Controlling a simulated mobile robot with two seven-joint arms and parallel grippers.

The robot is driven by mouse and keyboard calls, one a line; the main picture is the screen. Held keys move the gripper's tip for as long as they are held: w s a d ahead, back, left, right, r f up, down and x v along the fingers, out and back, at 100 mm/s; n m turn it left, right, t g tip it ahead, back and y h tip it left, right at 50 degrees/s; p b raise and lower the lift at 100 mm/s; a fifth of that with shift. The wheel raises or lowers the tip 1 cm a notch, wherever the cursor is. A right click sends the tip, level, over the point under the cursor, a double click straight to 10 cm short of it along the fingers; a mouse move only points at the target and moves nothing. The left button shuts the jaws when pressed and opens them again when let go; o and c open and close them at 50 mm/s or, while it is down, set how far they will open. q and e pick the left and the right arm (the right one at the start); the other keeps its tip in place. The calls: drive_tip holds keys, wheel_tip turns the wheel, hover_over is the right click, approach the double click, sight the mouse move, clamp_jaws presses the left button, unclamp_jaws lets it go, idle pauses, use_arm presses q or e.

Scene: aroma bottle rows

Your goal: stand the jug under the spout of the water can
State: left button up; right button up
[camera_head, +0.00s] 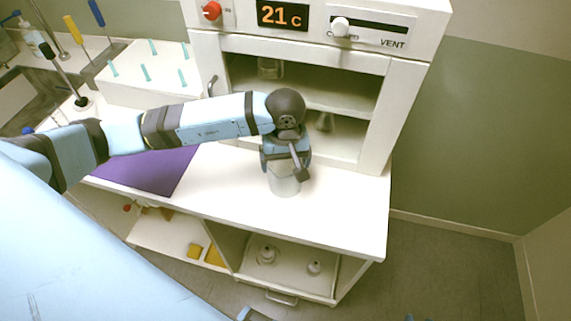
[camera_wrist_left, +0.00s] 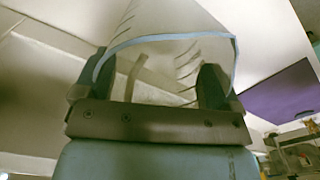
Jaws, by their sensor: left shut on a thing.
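My left gripper (camera_head: 285,164) points down over the white counter and is shut on the jug (camera_head: 285,184). The jug is clear, with a blue rim and dark measuring marks; it fills the upper middle of the left wrist view (camera_wrist_left: 165,45), its rim close to the fingers (camera_wrist_left: 150,95). I cannot tell whether its base touches the counter. I cannot make out the water can or its spout in either view. My right gripper is not in view.
The white counter (camera_head: 345,205) is bare right of the jug. Behind stands an open-fronted white cabinet (camera_head: 400,62) with glassware inside. A purple mat (camera_head: 150,172) and a box with teal pegs (camera_head: 150,80) are at left. Small bottles (camera_head: 267,254) stand on the shelf below.

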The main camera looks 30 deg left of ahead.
sight(286, 168)
use_arm(q)
wheel_tip(286, 168, down, 3)
drive_tip(key=shift+r+p, duration=0.2)
drive_tip(key=shift+p, duration=0.15)
drive_tip(key=shift+w+f, duration=0.15)
drive_tip(key=shift+f, duration=0.05)
drive_tip(key=shift+f, duration=0.15)
drive_tip(key=shift+f, duration=0.15)
drive_tip(key=o, duration=0.7)
